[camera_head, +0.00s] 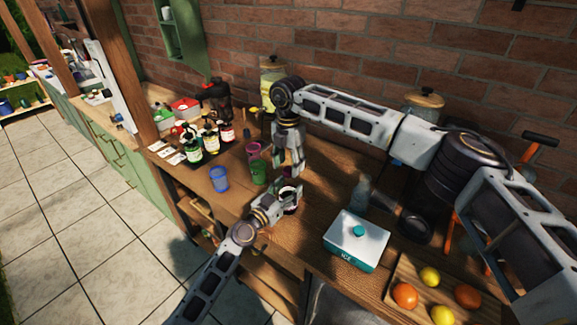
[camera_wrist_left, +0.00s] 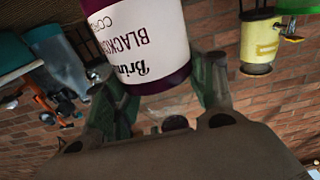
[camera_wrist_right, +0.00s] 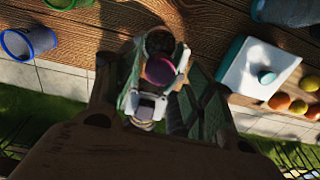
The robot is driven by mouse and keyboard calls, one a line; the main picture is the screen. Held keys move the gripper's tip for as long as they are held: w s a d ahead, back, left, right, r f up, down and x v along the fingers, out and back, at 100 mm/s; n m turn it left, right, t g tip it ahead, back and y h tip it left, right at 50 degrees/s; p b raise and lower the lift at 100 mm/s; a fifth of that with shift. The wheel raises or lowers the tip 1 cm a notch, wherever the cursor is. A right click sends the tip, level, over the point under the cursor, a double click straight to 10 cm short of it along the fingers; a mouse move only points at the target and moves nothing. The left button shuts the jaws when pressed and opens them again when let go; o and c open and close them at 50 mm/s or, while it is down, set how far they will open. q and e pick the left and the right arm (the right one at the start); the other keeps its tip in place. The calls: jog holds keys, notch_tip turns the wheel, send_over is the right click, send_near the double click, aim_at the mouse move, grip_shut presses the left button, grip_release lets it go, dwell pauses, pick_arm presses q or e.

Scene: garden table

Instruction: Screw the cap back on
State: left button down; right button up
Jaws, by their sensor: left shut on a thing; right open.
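My left gripper (camera_head: 284,198) is shut on the jar (camera_head: 290,196), which has a white label and dark purple bands. In the left wrist view the jar (camera_wrist_left: 138,40) sits between the fingers, its label reading upside down. My right gripper (camera_head: 290,166) is open and points down above the jar. In the right wrist view a round purple surface (camera_wrist_right: 160,70) shows between the open fingers (camera_wrist_right: 158,85). I cannot tell whether it is the cap or the jar's top. No separate cap can be made out elsewhere.
A green cup (camera_head: 259,172), a blue cup (camera_head: 219,179) and a purple cup (camera_head: 254,149) stand left of the jar. A white and teal box (camera_head: 354,243) stands right, near a clear bottle (camera_head: 361,192). Fruit lies in a wooden tray (camera_head: 393,284). Bottles (camera_head: 211,139) stand at the back left.

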notch_tip(320, 180, up, 11)
jog(key=shift+f, duration=0.2)
dwell(0.3)
pick_arm(q)
jog(key=shift+c, duration=2.1)
grip_release()
jog(key=v, duration=1.2)
jog(key=shift+s+f, duration=0.1)
pick_arm(e)
jog(key=shift+f, duration=0.1)
